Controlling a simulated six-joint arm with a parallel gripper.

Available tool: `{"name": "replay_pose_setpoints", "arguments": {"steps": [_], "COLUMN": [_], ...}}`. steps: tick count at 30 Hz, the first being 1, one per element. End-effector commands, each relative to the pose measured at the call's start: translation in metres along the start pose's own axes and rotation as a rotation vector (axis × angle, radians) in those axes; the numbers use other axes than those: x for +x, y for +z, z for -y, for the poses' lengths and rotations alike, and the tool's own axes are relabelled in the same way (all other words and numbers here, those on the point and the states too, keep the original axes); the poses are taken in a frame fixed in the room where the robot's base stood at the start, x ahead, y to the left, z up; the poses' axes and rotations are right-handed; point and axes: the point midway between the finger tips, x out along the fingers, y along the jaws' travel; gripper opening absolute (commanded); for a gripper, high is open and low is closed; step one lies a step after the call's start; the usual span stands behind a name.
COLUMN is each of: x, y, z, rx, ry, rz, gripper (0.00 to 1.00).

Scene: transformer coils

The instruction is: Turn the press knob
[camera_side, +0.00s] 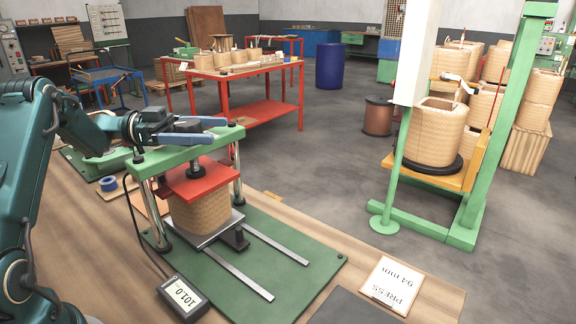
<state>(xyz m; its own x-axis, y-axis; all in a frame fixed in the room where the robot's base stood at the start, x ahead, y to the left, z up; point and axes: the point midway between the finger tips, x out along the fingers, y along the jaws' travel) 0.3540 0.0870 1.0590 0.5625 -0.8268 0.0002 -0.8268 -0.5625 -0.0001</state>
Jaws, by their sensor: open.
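The press stands on the bench, with a green top beam (160,160) on steel posts. A dark screw (196,167) runs down from the beam to a red pressure plate (196,180). The plate sits on top of a tan wound coil (201,211). My gripper (208,130) is open just above the beam, its fingers pointing right, at about the place over the screw. The digital readout (182,297) shows about 101.0.
A card (391,284) reading "PRESS 94 mm" lies on the bench at the right. Two steel rails (250,273) run along the green base plate (300,254). A cable loops from the readout up past the left post. Blue tape (108,183) lies behind the press.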

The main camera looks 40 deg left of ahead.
Motion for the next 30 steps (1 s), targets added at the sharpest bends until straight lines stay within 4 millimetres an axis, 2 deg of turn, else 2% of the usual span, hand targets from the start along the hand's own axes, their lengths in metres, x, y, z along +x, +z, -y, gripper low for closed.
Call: {"name": "replay_pose_setpoints", "arguments": {"steps": [14, 15, 22, 27, 30], "x": [-0.002, -0.012, -0.056, -0.051, -0.039], "y": [0.000, 0.000, 0.000, -0.036, -0.050], "z": [0.009, 0.008, -0.005, -0.005, -0.013], "rx": [-0.003, 0.000, 0.000, 0.009, -0.024], "ry": [-0.306, -0.312, -0.311, -0.301, -0.256], "rz": [0.001, 0.001, 0.000, 0.003, 0.028], "gripper": [0.94, 0.94, 0.94, 0.94, 0.94]}}
